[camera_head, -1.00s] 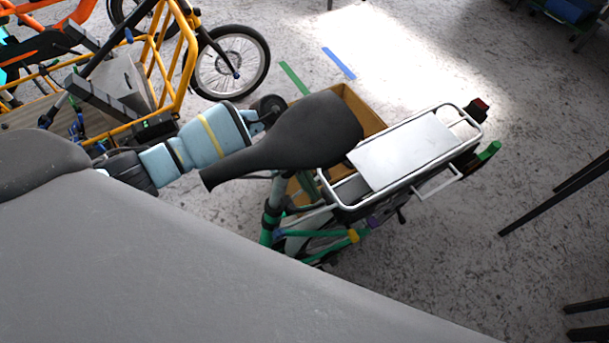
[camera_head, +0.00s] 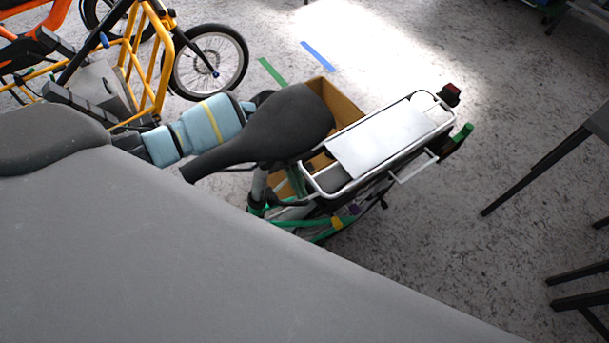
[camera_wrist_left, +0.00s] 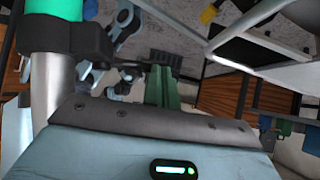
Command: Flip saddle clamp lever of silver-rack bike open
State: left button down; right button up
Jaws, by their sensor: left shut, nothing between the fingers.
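The silver-rack bike's black saddle (camera_head: 272,128) points to the lower left in the head view, in front of its silver rack (camera_head: 392,141). In the left wrist view the silver seat post (camera_wrist_left: 52,88) meets a black clamp collar (camera_wrist_left: 62,40) on the green tube (camera_wrist_left: 55,9). A grey metal piece (camera_wrist_left: 127,22), possibly the clamp lever, stands beside the collar. My left gripper (camera_wrist_left: 150,122) is close beside the post and shut; I cannot tell whether it touches. In the head view its fingertips are hidden behind the saddle. My right gripper is out of view.
A yellow-framed bike (camera_head: 160,60) stands at the upper left, its front wheel (camera_head: 208,62) near my left arm. A brown cargo box (camera_head: 338,100) lies beyond the saddle. Dark furniture legs (camera_head: 530,175) are at the right.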

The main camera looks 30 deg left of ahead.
pick_arm(q)
jog(key=shift+a, duration=0.1)
jog(key=shift+a, duration=0.1)
dwell(0.3)
jog(key=shift+w+a, duration=0.15)
jog(key=shift+a, duration=0.55)
jog(key=b+v, duration=0.1)
jog(key=v, duration=0.6)
jog(key=shift+w+a+r, duration=0.2)
jog(key=shift+a+r, duration=0.05)
